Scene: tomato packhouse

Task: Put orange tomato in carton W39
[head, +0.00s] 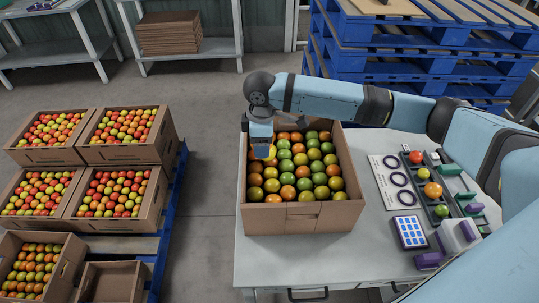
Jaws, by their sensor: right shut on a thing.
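My right gripper (263,148) points down inside the left back part of an open carton (300,218) on the table. It is shut on a yellow-orange tomato (271,153), mostly hidden by the gripper. The carton holds rows of green, orange and yellowish tomatoes; I cannot read a W39 mark on it. I cannot tell whether the held tomato touches those below. Another orange tomato (432,190) sits in a dark tray (446,201) at the right, with a red one and several greenish ones. My left gripper is not in view.
Filled cartons (121,154) and an empty one (112,284) stand on a blue pallet (172,206) at left. On the grey table (352,255) are a ring gauge card (398,180), a blue-and-white card (411,232) and purple-grey items. Blue pallets (410,65) are stacked behind.

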